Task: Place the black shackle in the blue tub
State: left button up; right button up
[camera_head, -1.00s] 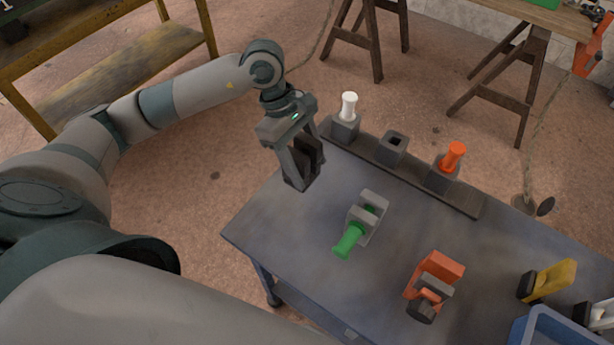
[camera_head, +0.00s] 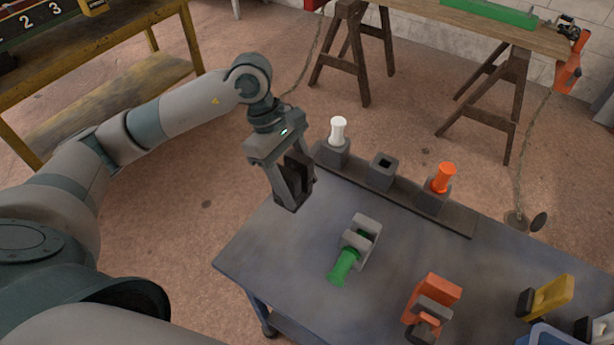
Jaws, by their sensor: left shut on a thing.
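My left gripper (camera_head: 292,203) hangs above the far left edge of the bench, pointing down. Its jaws are shut on a dark thing, which I take to be the black shackle (camera_head: 299,174); the fingers hide much of it and its outline is hard to make out. The blue tub (camera_head: 548,337) is at the bottom right corner of the view, cut off by the frame edge, so only part of its rim shows. The gripper is far from the tub, up and to the left.
A rail along the bench's back edge has a white peg (camera_head: 338,131), an empty socket (camera_head: 382,167) and an orange peg (camera_head: 443,178). A green-and-grey piece (camera_head: 345,264), an orange-and-grey piece (camera_head: 436,294) and a yellow piece (camera_head: 551,294) lie between gripper and tub. The bench's left part is clear.

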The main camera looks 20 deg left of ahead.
aim_at(299, 184)
pick_arm(q)
jog(key=r+m+g+y, duration=0.1)
jog(key=m, duration=0.4)
jog(key=r+m+g+y, duration=0.1)
jog(key=m+y, duration=0.1)
jog(key=m, duration=0.3)
jog(key=r+m+g+y, duration=0.1)
jog(key=m, duration=0.5)
jog(key=shift+s+d+g+y, duration=0.3)
jog(key=shift+s+d+g, duration=0.05)
jog(key=shift+s+g, duration=0.05)
